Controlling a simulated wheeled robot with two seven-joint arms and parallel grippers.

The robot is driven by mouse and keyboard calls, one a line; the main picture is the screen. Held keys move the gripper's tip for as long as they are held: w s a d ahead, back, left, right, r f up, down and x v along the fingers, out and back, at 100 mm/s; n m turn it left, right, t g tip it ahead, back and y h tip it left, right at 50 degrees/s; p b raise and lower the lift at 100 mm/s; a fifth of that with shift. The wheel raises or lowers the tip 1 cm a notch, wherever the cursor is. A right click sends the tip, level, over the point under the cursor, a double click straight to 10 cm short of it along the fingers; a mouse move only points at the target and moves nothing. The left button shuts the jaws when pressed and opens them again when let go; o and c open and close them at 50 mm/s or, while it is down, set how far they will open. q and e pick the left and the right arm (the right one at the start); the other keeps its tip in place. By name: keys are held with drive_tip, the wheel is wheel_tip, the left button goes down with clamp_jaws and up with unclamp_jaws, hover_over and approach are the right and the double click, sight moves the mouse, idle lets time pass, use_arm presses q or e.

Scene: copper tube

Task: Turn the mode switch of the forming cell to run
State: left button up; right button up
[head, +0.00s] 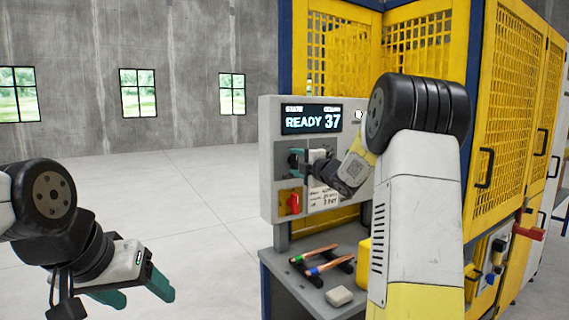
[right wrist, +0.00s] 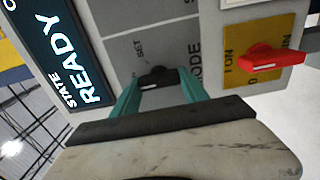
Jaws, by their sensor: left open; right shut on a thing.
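The forming cell's control panel (head: 267,150) stands upright at the centre of the head view; its display (head: 311,119) reads READY 37. The mode switch is a black knob (right wrist: 152,77) on a grey plate lettered SET and MODE in the right wrist view. My right gripper (right wrist: 158,90) is shut on this knob, one teal finger on each side; it also shows at the panel in the head view (head: 300,162). The knob's exact pointing is hard to tell. My left gripper (head: 140,288) is open and empty, low at the left, away from the panel.
A red rotary switch (head: 293,203) on a yellow plate sits just below the mode switch. Copper tubes (head: 328,265) lie on a black rack on the bench (head: 285,280). Yellow mesh guards (head: 510,120) stand behind and right. The floor at left is clear.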

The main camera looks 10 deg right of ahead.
drive_tip(key=shift+f, duration=0.1)
drive_tip(key=o, duration=1.4)
drive_tip(key=shift+s, duration=0.1)
drive_tip(key=v, duration=0.7)
drive_tip(key=shift+s+d, duration=0.15)
drive_tip(key=shift+s, duration=0.15)
